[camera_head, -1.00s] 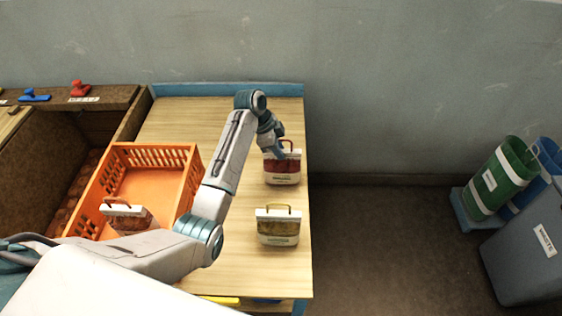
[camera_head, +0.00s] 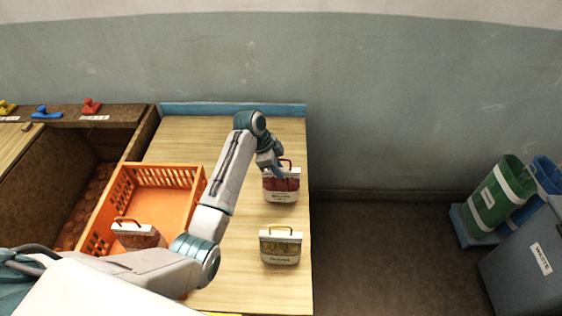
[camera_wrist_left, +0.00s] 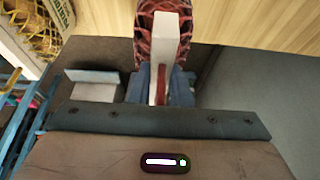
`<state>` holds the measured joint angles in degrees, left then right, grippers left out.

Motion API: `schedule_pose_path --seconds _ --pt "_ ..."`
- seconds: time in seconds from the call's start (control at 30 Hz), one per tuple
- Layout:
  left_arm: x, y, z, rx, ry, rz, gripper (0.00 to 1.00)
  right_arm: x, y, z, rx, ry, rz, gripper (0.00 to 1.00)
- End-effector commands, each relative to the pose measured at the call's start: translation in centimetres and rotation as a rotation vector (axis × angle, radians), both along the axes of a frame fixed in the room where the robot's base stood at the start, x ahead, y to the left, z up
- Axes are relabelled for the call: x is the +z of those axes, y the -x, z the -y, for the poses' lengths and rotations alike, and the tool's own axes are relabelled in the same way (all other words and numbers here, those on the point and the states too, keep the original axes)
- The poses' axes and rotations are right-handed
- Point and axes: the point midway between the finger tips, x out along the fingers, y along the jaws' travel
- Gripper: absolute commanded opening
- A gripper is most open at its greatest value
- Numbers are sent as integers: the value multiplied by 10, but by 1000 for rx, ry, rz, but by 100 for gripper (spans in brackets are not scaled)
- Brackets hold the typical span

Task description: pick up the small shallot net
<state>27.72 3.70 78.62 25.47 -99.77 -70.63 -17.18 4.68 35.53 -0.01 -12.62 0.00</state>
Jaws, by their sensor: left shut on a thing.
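A small red net sack (camera_head: 281,190) with a white band and a brown handle is near the right edge of the table. My left gripper (camera_head: 277,172) is at its top, shut on it. In the left wrist view, my left gripper's blue-grey fingers (camera_wrist_left: 162,88) close on the brown handle below the white band, and the red mesh (camera_wrist_left: 143,40) shows beyond. I cannot tell whether the sack's bottom touches the table. Its label is too small to read. My right gripper is not in view.
A yellow-brown net sack (camera_head: 280,250) stands nearer on the table (camera_head: 190,135). An orange crate (camera_head: 150,172) at left holds another reddish sack (camera_head: 136,238). A brown bin (camera_head: 60,185) lies left of the crate. Green (camera_head: 495,200) and grey (camera_head: 530,265) bins stand at right.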

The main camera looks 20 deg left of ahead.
Motion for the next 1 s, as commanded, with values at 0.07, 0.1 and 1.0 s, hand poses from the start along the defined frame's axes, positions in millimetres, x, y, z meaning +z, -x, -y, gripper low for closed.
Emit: schedule_pose_path --seconds 0.07,0.1,1.0 --pt "6 7 -3 -1 0 1 0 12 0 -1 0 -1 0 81" --pt "6 11 -4 0 0 0 0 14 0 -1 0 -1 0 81" --pt "15 134 -47 -1 1 3 0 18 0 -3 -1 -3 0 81"
